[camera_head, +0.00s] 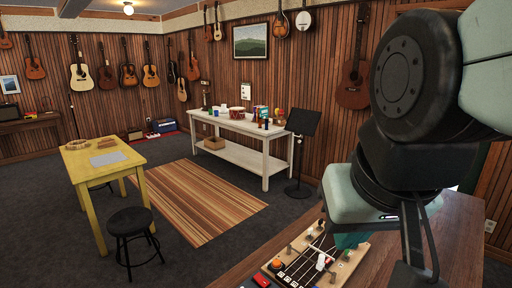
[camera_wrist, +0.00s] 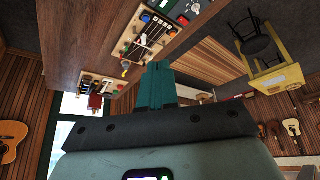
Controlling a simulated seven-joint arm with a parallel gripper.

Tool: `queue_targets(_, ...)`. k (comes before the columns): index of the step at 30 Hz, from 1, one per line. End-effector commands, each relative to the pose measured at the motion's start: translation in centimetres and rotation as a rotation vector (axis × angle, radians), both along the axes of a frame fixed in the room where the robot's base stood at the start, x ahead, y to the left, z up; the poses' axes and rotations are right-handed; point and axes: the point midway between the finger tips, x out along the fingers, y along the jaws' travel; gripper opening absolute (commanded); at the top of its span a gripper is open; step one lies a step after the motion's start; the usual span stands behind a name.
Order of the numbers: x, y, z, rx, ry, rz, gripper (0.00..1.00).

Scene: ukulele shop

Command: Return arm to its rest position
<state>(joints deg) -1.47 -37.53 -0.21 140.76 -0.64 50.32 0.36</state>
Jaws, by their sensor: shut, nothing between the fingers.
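My arm fills the right side of the head view, with dark round joints and pale green links. My gripper (camera_wrist: 158,70) shows in the wrist view with its two teal fingers pressed together and nothing between them. In the head view, part of its teal fingers (camera_head: 350,240) shows beside a wooden board with strings and knobs (camera_head: 283,268). The fingertips appear above or beside this board; I cannot tell the exact gap. The board also shows in the wrist view (camera_wrist: 135,46), on the brown wooden table (camera_wrist: 72,45).
The brown table (camera_head: 455,235) lies under my arm. A second board with small items (camera_wrist: 104,82) shows in the wrist view. A black music stand (camera_head: 304,123), a white table (camera_head: 230,124), a yellow table (camera_head: 82,160) and a black stool (camera_head: 130,221) stand farther off. A striped rug (camera_head: 195,200) lies clear.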

Motion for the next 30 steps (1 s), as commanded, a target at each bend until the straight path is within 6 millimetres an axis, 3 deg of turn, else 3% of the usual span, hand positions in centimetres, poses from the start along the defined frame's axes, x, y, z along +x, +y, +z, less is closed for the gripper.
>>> queue_targets(8,7.6,-0.8,-2.5,0.015,0.114,-0.062,0.0)
queue_targets(14,13.0,-1.7,-6.4,0.026,0.193,-0.108,0.0)
queue_targets(21,18.6,-3.1,-13.1,0.04,0.288,-0.167,0.0)
queue_targets(30,23.0,-5.1,-24.0,0.055,0.4,-0.238,0.0)
